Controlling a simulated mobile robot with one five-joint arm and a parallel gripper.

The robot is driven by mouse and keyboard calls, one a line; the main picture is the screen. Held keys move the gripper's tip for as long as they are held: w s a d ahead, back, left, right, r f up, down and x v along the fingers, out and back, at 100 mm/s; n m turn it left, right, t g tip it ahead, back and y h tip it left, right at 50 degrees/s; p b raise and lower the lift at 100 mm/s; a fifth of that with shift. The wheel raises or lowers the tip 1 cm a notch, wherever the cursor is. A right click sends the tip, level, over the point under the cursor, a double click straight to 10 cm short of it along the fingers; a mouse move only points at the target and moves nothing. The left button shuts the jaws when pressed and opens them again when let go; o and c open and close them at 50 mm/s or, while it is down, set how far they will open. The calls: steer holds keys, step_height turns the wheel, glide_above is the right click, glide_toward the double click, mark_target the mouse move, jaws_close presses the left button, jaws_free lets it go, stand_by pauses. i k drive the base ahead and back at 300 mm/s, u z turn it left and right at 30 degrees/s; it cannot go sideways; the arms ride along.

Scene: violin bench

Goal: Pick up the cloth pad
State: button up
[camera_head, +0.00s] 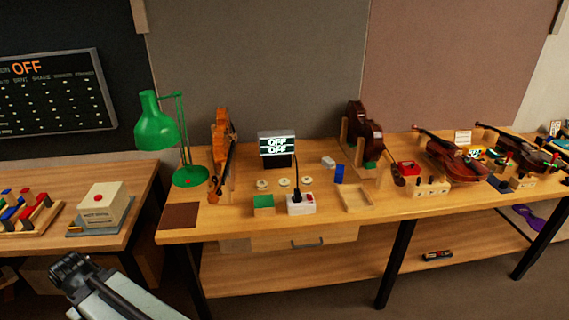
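A flat dark brown square (179,215) lies at the front left corner of the long workbench. It looks like a pad or mat, but I cannot tell if it is the cloth pad. A small block with a green top (263,204) and an upright blue piece (339,174) also stand on the bench; their material is unclear. My gripper (68,266) is a dark shape at the lower left, in front of the left table and well apart from these things. Its fingers are too small and dark to read, and I see nothing held in it.
A left table (100,240) holds a white box (105,203). A gap separates the tables.

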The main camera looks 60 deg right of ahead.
mark_target(326, 162)
steer(key=u, duration=1.7)
steer(key=k, duration=2.6)
steer(key=z, duration=1.3)
steer(key=i, duration=1)
steer(key=u, duration=0.05)
